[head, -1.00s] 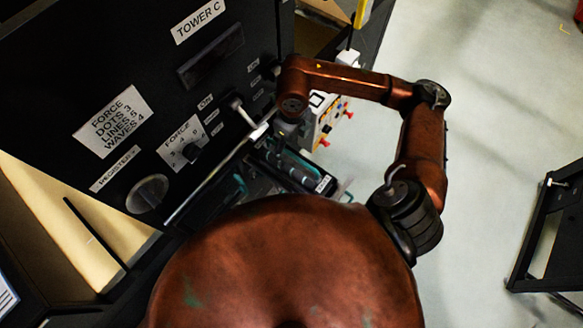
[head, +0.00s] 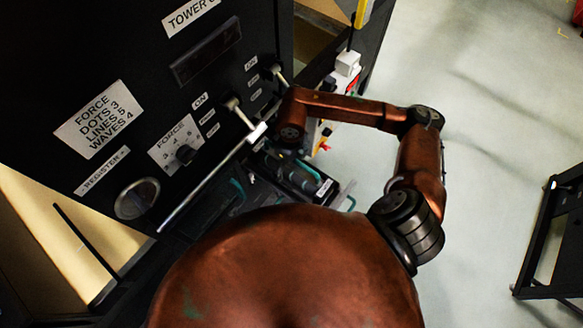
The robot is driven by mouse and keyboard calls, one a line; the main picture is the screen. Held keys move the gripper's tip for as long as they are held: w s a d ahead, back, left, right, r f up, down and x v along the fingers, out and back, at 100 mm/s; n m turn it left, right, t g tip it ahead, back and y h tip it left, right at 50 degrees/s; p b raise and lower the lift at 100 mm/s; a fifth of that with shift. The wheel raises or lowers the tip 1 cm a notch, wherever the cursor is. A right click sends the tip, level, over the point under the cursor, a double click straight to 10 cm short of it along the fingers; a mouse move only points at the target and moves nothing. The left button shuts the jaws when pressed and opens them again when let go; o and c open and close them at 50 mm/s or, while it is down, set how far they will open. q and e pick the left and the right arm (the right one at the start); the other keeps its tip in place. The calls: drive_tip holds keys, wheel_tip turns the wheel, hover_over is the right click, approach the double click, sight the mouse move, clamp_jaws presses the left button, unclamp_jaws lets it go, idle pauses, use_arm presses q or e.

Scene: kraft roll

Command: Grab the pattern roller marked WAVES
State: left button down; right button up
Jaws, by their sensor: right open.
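A teal roller (head: 300,179) lies in a dark tray below the black panel, left of the floor. A small white label (head: 324,188) sits at its right end; its print is too small to read, so I cannot tell whether it says WAVES. Another teal piece (head: 237,188) shows further left in the dark area. My right gripper (head: 278,154) is dark and mostly hidden under my copper wrist. It is open, close above the tray's back edge; I cannot see anything between its fingers. My left gripper is out of view.
The black panel marked TOWER carries a FORCE dial (head: 184,155), levers (head: 238,111) and a list sign (head: 99,119) reading DOTS 3, LINES 5, WAVES 4. A long metal bar (head: 205,185) runs along the panel's lower front. A black frame (head: 550,235) stands right; the floor between is clear.

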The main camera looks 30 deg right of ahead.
drive_tip(key=shift+f, duration=0.9)
drive_tip(key=shift+c, duration=0.3)
drive_tip(key=c, duration=2.1)
drive_tip(key=shift+r, duration=0.1)
